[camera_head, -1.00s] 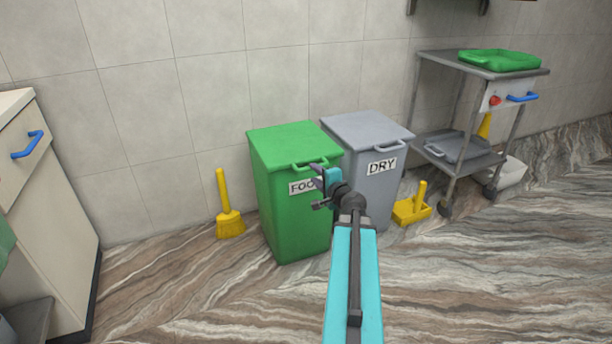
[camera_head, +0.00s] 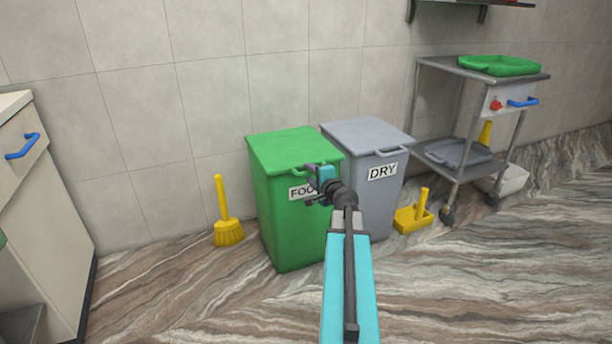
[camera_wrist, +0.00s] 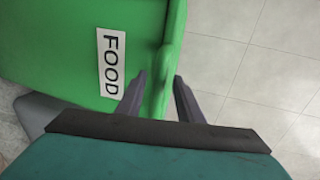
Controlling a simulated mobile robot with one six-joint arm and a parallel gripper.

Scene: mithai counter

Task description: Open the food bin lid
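The green food bin (camera_head: 290,218) stands on the floor by the wall with its green lid (camera_head: 292,147) shut. A green handle (camera_head: 311,169) sticks out at the lid's front edge. The FOOD label (camera_wrist: 111,62) shows sideways in the wrist view. My gripper (camera_head: 308,181) is at the bin's front, close to the handle. In the wrist view my gripper (camera_wrist: 160,95) has its two fingers apart, with a green edge or handle (camera_wrist: 156,92) between them. I cannot tell whether the fingers touch it.
A grey DRY bin (camera_head: 370,200) stands right beside the food bin. A yellow broom (camera_head: 227,230) is to the left and a yellow dustpan (camera_head: 412,218) to the right. A metal cart (camera_head: 470,69) stands further right, a cabinet (camera_head: 42,220) far left. The front floor is clear.

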